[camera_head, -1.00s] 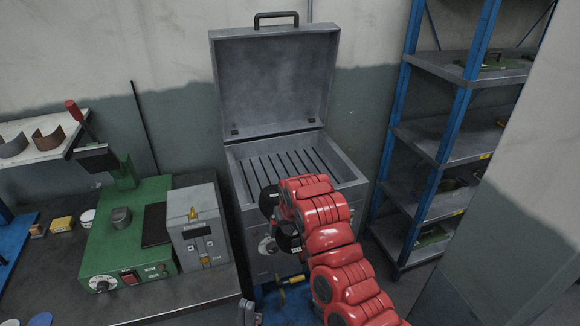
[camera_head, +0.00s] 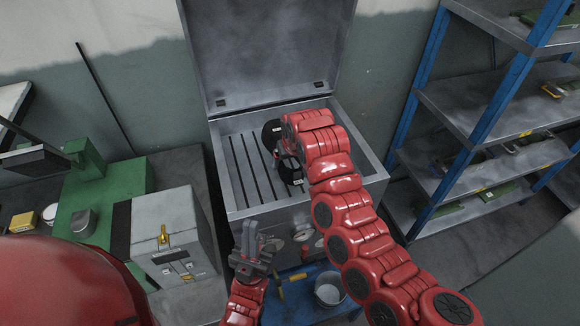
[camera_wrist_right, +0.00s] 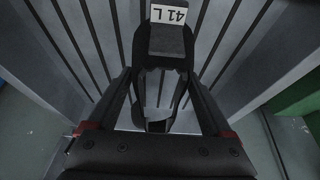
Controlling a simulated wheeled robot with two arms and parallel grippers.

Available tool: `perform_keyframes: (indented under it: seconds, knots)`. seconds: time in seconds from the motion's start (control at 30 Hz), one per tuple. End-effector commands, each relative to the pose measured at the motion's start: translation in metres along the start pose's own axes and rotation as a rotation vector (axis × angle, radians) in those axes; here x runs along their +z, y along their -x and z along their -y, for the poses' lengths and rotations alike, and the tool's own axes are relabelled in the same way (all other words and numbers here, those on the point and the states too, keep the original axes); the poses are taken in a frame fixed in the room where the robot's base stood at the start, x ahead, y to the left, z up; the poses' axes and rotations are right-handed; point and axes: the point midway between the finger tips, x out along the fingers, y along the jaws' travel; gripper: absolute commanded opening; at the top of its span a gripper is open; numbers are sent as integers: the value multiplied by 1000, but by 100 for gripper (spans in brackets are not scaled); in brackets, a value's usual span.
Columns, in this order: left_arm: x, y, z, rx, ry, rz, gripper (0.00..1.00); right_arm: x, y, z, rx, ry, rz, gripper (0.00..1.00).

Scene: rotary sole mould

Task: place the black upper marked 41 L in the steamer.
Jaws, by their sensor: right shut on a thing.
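The black upper (camera_head: 272,132) is held by my right gripper (camera_head: 284,152) over the slatted floor inside the open steamer (camera_head: 222,182). In the right wrist view the upper (camera_wrist_right: 143,50) lies between the fingers of my right gripper (camera_wrist_right: 163,76), and its white label reads 41 L. Slats show beyond it; whether it touches them I cannot tell. My red arm hides part of the steamer's right side. My left gripper (camera_head: 250,256) is in front of the steamer, low and apart from the upper; its finger gap is unclear.
The steamer's lid (camera_head: 265,50) stands open at the back. A grey box (camera_head: 172,235) and a green machine (camera_head: 105,200) stand on the bench to the left. A blue shelf rack (camera_head: 470,140) stands to the right. A bucket (camera_head: 329,290) sits on a blue surface below the steamer.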

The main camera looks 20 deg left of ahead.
Motion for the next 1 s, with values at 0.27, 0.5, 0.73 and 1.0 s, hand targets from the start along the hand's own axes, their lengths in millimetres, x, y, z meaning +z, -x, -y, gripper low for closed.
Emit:
perform_keyframes:
  seconds: [0.27,0.5,0.73,1.0]
  knots:
    - [0,1,0,0,0,0,0,18,-40,0,0,1,5,27]
    - [1,5,0,0,0,0,0,29,-67,0,1,1,3,27]
    - [1,5,0,0,0,0,0,28,-67,0,1,1,2,27]
    - [1,5,0,0,0,0,0,29,-67,0,1,1,2,100]
